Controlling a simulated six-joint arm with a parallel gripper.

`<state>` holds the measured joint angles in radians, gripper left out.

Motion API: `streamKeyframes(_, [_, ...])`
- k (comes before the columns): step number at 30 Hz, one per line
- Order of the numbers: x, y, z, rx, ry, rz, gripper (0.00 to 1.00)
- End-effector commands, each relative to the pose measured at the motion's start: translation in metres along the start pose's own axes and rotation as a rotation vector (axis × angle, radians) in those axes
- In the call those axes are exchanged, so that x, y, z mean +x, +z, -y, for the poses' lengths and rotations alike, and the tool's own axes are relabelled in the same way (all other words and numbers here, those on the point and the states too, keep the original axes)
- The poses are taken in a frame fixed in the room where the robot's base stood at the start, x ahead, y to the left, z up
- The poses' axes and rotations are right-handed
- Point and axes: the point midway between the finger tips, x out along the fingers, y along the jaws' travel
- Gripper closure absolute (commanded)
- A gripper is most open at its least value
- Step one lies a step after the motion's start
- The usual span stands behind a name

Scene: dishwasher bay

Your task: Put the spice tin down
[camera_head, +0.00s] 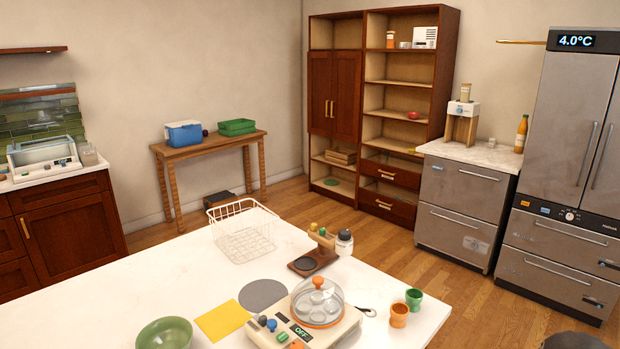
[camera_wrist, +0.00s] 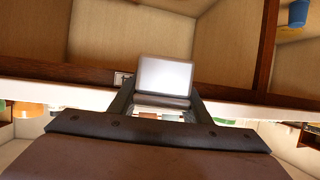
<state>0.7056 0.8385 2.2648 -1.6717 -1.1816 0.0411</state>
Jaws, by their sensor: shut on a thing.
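In the wrist view my gripper (camera_wrist: 163,98) has a finger on each side of a pale grey, box-shaped thing (camera_wrist: 164,75), which I take to be the spice tin. The gripper is shut on it. The tin's light, flat face shows toward the camera, and its lower part is hidden between the fingers. What lies directly under the tin cannot be made out. My gripper and the held tin do not show in the head view.
A white worktop (camera_head: 130,290) bears a wire basket (camera_head: 245,232), green bowl (camera_head: 165,334), yellow sheet (camera_head: 222,320), grey disc (camera_head: 263,295), domed appliance (camera_head: 310,318), two cups (camera_head: 399,315) and wooden stand (camera_head: 312,260). Its left part is clear. A shelf unit (camera_head: 450,80) stands behind.

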Motion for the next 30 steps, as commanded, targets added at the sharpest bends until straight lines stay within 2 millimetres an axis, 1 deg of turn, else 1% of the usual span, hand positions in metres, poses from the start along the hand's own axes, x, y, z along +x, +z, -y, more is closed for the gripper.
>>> streamKeyframes(7, [-0.001, 0.000, -0.002, 0.002, 0.006, 0.000, 0.80])
streamKeyframes(11, [-0.004, 0.002, -0.012, 0.012, 0.036, 0.000, 0.80])
streamKeyframes(14, [-0.009, 0.004, -0.028, 0.031, 0.082, 0.000, 0.80])
streamKeyframes(17, [-0.019, 0.006, -0.051, 0.056, 0.148, 0.000, 0.80])
streamKeyframes(20, [-0.035, 0.005, -0.079, 0.087, 0.226, -0.001, 0.80])
streamKeyframes(22, [-0.048, -0.001, -0.100, 0.106, 0.277, -0.001, 0.80])
streamKeyframes(24, [-0.059, -0.013, -0.118, 0.120, 0.311, -0.001, 0.80])
streamKeyframes(27, [-0.072, -0.033, -0.139, 0.131, 0.339, -0.001, 0.80])
streamKeyframes(30, [-0.080, -0.052, -0.156, 0.140, 0.357, -0.001, 0.80])
